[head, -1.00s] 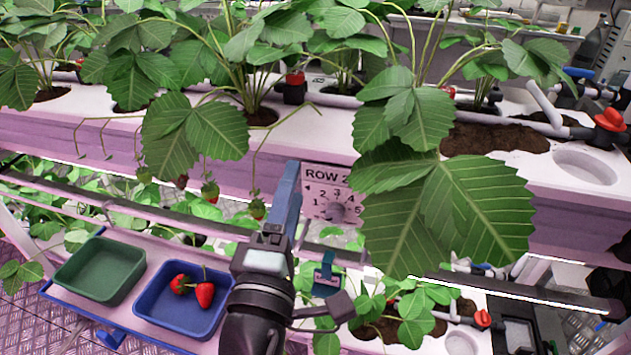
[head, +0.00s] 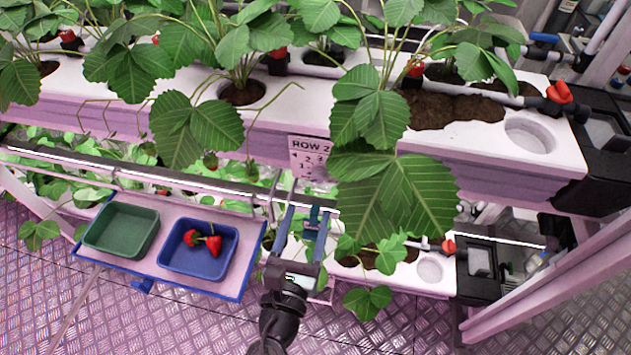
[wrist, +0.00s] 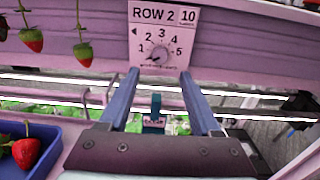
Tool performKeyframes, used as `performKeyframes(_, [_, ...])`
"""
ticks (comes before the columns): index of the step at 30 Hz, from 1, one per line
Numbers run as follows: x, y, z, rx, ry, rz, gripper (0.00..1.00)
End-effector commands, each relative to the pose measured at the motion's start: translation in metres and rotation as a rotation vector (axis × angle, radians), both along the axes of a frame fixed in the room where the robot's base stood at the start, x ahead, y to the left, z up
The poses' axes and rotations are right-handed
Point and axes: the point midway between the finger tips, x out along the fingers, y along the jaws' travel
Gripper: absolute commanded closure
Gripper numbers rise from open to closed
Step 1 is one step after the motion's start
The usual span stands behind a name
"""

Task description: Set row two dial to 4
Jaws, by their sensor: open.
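The ROW 2 plate (head: 310,146) is a white panel on the front of the upper planter. In the head view a big leaf covers part of the plate and dial. My gripper (head: 311,198) is open and empty, just below the plate. In the wrist view its two blue-grey fingers (wrist: 159,73) stand either side of the dial's lower area, apparently short of it.
Large strawberry leaves (head: 400,195) hang right of the plate. A tray holds a green bin (head: 122,231) and a blue bin (head: 199,263) with red strawberries, left of my gripper. Strawberries (wrist: 32,40) hang left of the plate. A teal clip-like part (wrist: 153,112) sits below, between my fingers.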

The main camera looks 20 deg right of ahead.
Motion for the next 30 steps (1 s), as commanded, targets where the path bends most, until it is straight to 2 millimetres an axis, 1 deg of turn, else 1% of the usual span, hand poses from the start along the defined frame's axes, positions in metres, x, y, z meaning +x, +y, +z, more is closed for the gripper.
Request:
performKeyframes(1, [0.011,-0.008,0.002,-0.001,-0.003,-0.003,0.36])
performKeyframes(6, [0.038,-0.026,0.001,0.0,-0.004,-0.002,0.36])
performKeyframes(12, [0.058,-0.039,0.001,0.002,-0.003,-0.001,0.36])
performKeyframes(17, [0.064,-0.043,0.0,0.002,-0.002,0.0,0.36])
performKeyframes(25, [0.064,-0.044,0.0,0.002,-0.002,0.0,0.36])
performKeyframes(29, [0.064,-0.043,0.0,0.002,-0.002,0.0,0.59])
performKeyframes(30, [0.064,-0.043,0.0,0.002,-0.002,0.0,0.66])
